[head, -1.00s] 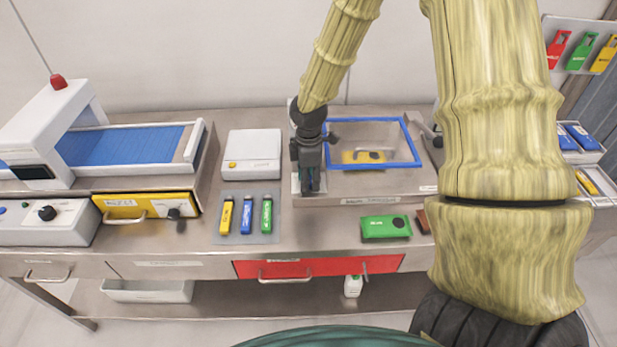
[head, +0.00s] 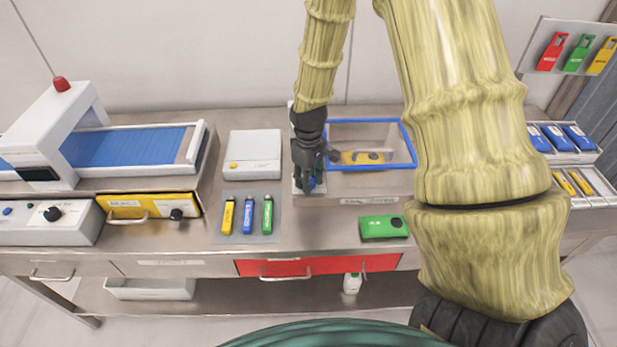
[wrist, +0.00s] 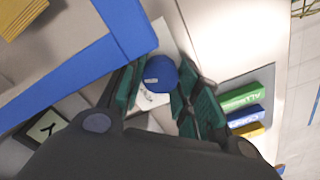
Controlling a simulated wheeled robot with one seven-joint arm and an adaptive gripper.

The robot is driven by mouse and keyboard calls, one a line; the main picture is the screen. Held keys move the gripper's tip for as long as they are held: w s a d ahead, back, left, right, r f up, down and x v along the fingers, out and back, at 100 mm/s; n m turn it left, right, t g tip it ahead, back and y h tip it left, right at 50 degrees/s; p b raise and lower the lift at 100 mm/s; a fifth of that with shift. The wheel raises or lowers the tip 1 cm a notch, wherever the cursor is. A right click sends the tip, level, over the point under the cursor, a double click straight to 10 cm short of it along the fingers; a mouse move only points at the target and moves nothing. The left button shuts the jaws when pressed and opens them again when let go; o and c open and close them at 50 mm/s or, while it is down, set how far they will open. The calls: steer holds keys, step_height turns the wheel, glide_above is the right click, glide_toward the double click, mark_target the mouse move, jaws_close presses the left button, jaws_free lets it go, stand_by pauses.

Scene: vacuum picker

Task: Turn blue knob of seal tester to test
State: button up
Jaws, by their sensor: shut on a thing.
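The seal tester has a clear chamber with a blue frame (head: 411,146) and a yellow item inside it. Its blue round knob (wrist: 160,73) shows in the wrist view, on a white plate (wrist: 172,37) beside the blue frame. My gripper (wrist: 158,88) has its green-padded fingers on both sides of the knob, shut on it. In the head view my gripper (head: 310,183) points down at the left end of the tester and hides most of the knob. The knob's pointer and most of the plate's markings are hidden.
A white scale (head: 254,153) and a mat with yellow, blue and green sticks (head: 248,214) lie left of the tester. A green box (head: 384,227) lies in front. A conveyor (head: 130,150) stands at far left; blue packs (head: 557,137) sit at right.

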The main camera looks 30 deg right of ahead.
steer(key=shift+w+m, duration=0.1)
steer(key=shift+m, duration=1)
steer(key=shift+d, duration=0.1)
steer(key=o, duration=1)
